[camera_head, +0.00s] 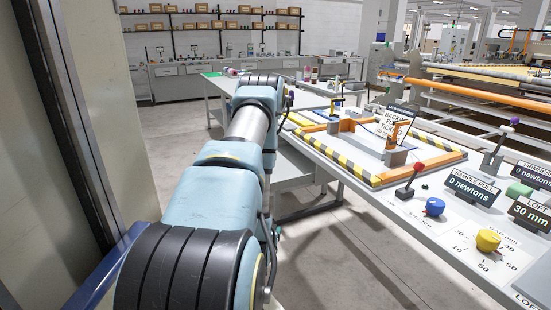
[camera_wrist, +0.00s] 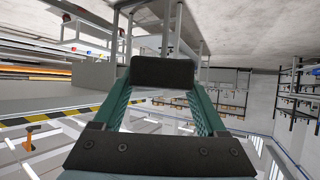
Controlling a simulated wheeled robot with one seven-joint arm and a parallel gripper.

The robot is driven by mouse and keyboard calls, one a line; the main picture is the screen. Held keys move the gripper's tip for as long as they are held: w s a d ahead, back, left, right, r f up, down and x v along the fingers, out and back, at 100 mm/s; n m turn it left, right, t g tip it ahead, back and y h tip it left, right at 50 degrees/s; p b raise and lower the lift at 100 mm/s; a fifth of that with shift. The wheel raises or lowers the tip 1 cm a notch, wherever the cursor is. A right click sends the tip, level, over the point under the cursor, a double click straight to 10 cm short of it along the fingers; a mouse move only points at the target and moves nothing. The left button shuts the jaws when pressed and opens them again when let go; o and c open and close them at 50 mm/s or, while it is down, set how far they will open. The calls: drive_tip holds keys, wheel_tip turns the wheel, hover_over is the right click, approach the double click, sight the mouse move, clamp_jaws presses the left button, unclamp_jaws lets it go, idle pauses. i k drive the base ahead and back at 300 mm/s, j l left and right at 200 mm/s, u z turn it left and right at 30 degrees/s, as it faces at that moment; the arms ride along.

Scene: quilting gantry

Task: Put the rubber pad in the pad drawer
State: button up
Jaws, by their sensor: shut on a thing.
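A dark, flat rubber pad (camera_wrist: 162,71) with rounded corners sits between the fingertips in the wrist view. My gripper (camera_wrist: 161,84), with green ribbed fingers, is shut on it and holds it clear of any surface I can make out. In the head view my own arm reaches forward and hides the gripper and pad. I cannot pick out the pad drawer for sure; the back bench (camera_head: 228,67) has several pale drawer fronts, none visibly pulled out.
A control table with a striped frame (camera_head: 357,172), knobs, levers and signs runs along the right. A grey table (camera_head: 218,84) with small items stands beyond my arm. Shelves with boxes (camera_head: 205,26) line the back wall. A tall panel is close on the left. Floor between is clear.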

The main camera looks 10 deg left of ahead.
sight(281, 164)
drive_tip(key=i+j, duration=0.15)
drive_tip(key=j, duration=0.2)
drive_tip(key=i+j+z, duration=0.15)
drive_tip(key=j, duration=0.2)
drive_tip(key=i+j, duration=0.15)
drive_tip(key=j, duration=0.2)
drive_tip(key=i+j+z, duration=0.1)
drive_tip(key=j, duration=0.25)
drive_tip(key=i+j, duration=0.2)
drive_tip(key=j, duration=0.2)
drive_tip(key=i+j+z, duration=0.15)
drive_tip(key=j, duration=0.2)
